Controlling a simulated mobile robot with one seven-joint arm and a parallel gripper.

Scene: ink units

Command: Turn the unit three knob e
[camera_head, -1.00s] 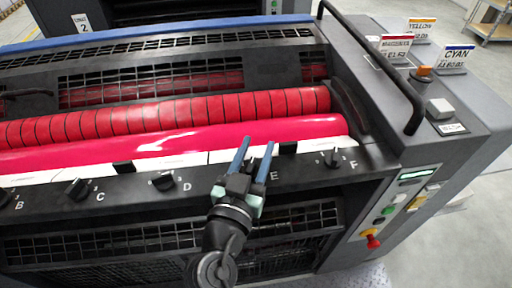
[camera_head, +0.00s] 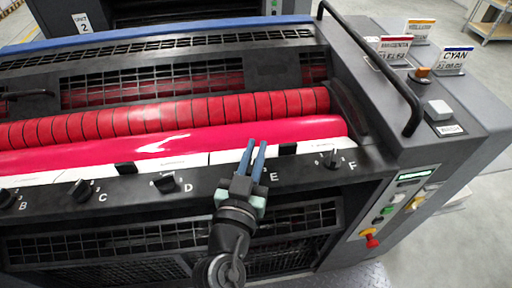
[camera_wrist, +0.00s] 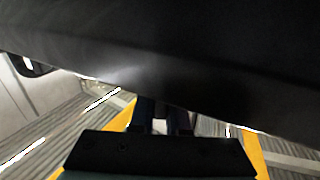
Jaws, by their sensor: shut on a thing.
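My gripper (camera_head: 254,158) is in front of the black ledge, just left of the letter E (camera_head: 274,177). Its two blue fingers have closed to a narrow gap and are shut on knob e. The knob itself is hidden behind the fingers and gripper body. In the wrist view the fingers (camera_wrist: 161,118) reach up against a dark surface, and the knob cannot be made out there. Knob D (camera_head: 166,183) is to the left and knob F (camera_head: 331,159) to the right, both uncovered.
Knobs B (camera_head: 8,198) and C (camera_head: 80,188) are further left. A pink roller (camera_head: 160,146) and a red ribbed roller (camera_head: 170,115) run behind the ledge. A black handrail (camera_head: 385,75) and a control panel (camera_head: 395,205) with a red button (camera_head: 371,240) are at right.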

